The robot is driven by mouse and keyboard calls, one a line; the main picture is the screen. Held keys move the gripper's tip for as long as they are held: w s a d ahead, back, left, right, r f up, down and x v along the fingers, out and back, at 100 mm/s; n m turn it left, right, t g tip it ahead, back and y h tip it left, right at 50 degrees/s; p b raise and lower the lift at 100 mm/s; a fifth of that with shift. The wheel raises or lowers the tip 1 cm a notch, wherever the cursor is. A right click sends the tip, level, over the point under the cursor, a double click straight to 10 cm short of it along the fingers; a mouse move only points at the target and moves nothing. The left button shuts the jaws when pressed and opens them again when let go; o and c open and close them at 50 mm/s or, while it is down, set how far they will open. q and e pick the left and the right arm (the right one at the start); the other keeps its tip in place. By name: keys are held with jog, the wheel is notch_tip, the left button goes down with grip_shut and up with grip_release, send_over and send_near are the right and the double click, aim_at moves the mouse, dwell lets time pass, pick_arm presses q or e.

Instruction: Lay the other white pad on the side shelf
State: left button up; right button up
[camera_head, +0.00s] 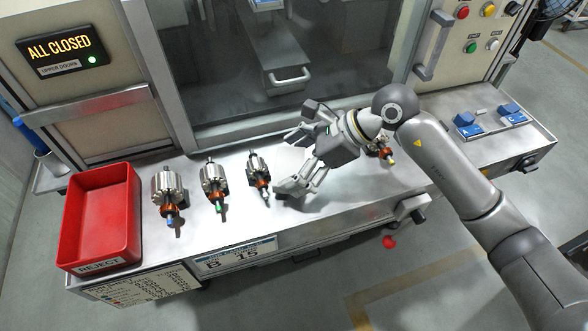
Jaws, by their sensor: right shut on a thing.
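My right gripper (288,160) is over the middle of the metal bench, just right of the third armature (259,172). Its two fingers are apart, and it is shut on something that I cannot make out. I cannot pick out a white pad in this view. My left gripper is not in view.
Another armature (386,151) is partly hidden behind my right arm. The red reject bin (131,232) is at the bench's left end. Blue blocks (467,124) sit on the right. The cabinet glass (235,85) rises behind.

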jog(key=s+r, duration=0.1)
jog(key=r, duration=0.1)
jog(key=s+a+r+b, duration=0.1)
jog(key=r, duration=0.1)
jog(key=s+a+r+b, duration=0.1)
jog(key=r, duration=0.1)
jog(key=shift+s+a, duration=0.25)
jog(key=s+a+r+b, duration=0.3)
jog(key=s+a+r, duration=0.25)
jog(key=s, duration=0.25)
jog(key=w+d+m+t+h, duration=0.2)
jog(key=w+d+m, duration=0.3)
jog(key=d, duration=0.4)
jog(key=w+d+f+m+t+h, duration=0.1)
jog(key=w+d+m+t+h, duration=0.2)
jog(key=d, duration=0.6)
jog(key=w+d+f+m+t+h, duration=0.1)
jog(key=w+d+m+t+h, duration=0.2)
jog(key=w+d+m, duration=0.4)
jog(key=shift+w+d+f+m+h, duration=0.15)
jog(key=shift+d+m+h, duration=0.1)
jog(key=shift+d+m, duration=0.3)
jog(key=shift+w+d+f+m+h, duration=0.1)
jog(key=shift+d+m+h, duration=0.15)
jog(key=shift+d+m, duration=0.25)
jog(key=shift+a, duration=0.1)
